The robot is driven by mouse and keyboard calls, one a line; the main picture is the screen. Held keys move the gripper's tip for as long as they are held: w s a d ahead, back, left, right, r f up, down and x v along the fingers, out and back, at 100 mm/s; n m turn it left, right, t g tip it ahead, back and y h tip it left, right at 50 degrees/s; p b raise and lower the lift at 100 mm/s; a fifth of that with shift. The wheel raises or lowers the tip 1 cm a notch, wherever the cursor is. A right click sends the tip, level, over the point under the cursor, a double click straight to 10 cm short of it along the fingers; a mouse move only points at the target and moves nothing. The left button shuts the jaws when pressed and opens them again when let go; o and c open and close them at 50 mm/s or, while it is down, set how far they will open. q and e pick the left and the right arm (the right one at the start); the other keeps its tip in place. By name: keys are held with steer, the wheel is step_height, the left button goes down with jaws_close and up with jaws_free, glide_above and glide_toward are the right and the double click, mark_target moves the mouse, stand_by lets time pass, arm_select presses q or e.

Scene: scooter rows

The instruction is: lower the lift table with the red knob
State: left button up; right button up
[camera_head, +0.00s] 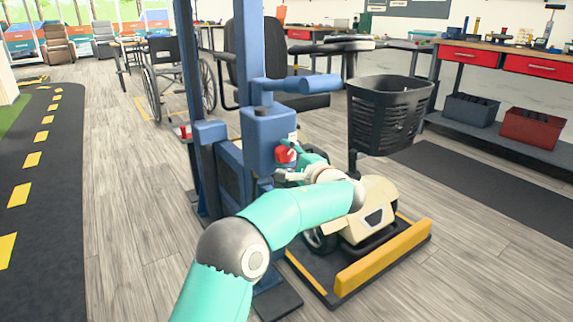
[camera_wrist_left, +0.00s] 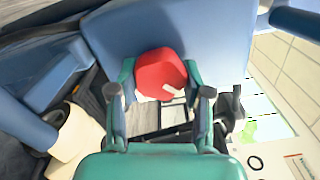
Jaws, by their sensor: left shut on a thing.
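The red knob (camera_head: 285,154) sits on the blue control box (camera_head: 268,127) of the lift. My left gripper (camera_head: 290,160) is at the knob, with its arm reaching in from the bottom of the head view. In the left wrist view the red knob (camera_wrist_left: 161,74) lies between the two green fingers of my left gripper (camera_wrist_left: 158,84), which is shut on it. The lift table (camera_head: 330,285) is a dark platform with a yellow front bar, low near the floor. A cream scooter (camera_head: 375,212) with a black basket stands on it. My right gripper is not in view.
The blue lift column (camera_head: 251,50) rises beside the knob, with a blue handle (camera_head: 315,82) above. The black basket (camera_head: 388,112) hangs to the right. A workbench (camera_head: 490,55) with red drawers stands at the back right.

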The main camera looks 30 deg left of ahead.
arm_select(q)
steer(key=shift+f+n+b, duration=0.2)
steer(key=shift+n+b, duration=0.1)
steer(key=shift+n, duration=0.1)
steer(key=o, duration=1.2)
steer(key=shift+r, duration=0.1)
steer(key=shift+c, duration=0.2)
steer(key=shift+d, duration=0.1)
steer(key=v, duration=1.1)
steer(key=shift+s+d, duration=0.15)
steer(key=shift+d, duration=0.25)
